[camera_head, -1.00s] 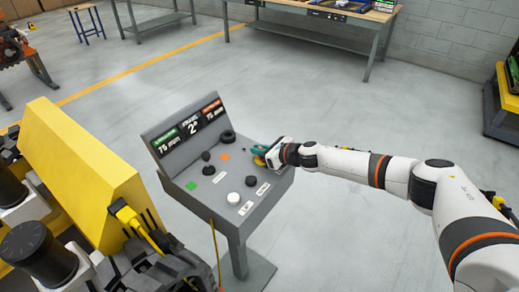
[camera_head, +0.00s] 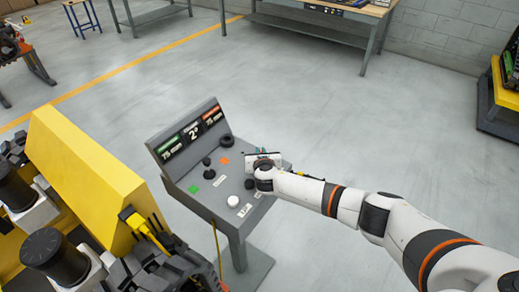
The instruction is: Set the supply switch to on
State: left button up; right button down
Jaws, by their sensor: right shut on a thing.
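The grey control console (camera_head: 226,215) stands left of centre with a sloped panel and a raised display (camera_head: 193,133). Its panel has black knobs (camera_head: 226,140), a white round button (camera_head: 233,201), and green (camera_head: 209,174) and orange (camera_head: 224,160) marks. My right gripper (camera_head: 262,157) is at the panel's upper right edge, shut on a small control there. My gripper and wrist mostly hide that control, so its setting cannot be read. I take it to be the supply switch. My left gripper is not in view.
A yellow block-shaped housing (camera_head: 95,180) stands close left of the console, with dark machinery below it. A workbench (camera_head: 330,30) stands at the back. The grey floor (camera_head: 330,115) behind and right of the console is clear.

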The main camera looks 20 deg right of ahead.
jog(key=shift+s+f+m+g+h, duration=0.1)
jog(key=shift+m+g+h, duration=0.3)
jog(key=shift+m+h, duration=0.65)
jog(key=shift+d+m+g+h+b, duration=0.15)
jog(key=shift+m+g+h+b, duration=0.3)
jog(key=shift+m+h, duration=0.45)
jog(key=m+g+h+b, duration=0.2)
jog(key=h, duration=0.1)
jog(key=shift+s+d+f+m, duration=0.1)
jog(key=shift+s+d+m, duration=0.05)
jog(key=shift+m, duration=0.2)
jog(key=shift+d+m+g+h+b, duration=0.15)
jog(key=shift+m+g+h+b, duration=0.35)
jog(key=shift+m, duration=0.2)
jog(key=shift+s+g, duration=0.1)
jog(key=shift+g, duration=0.15)
jog(key=c, duration=1.5)
grip_release()
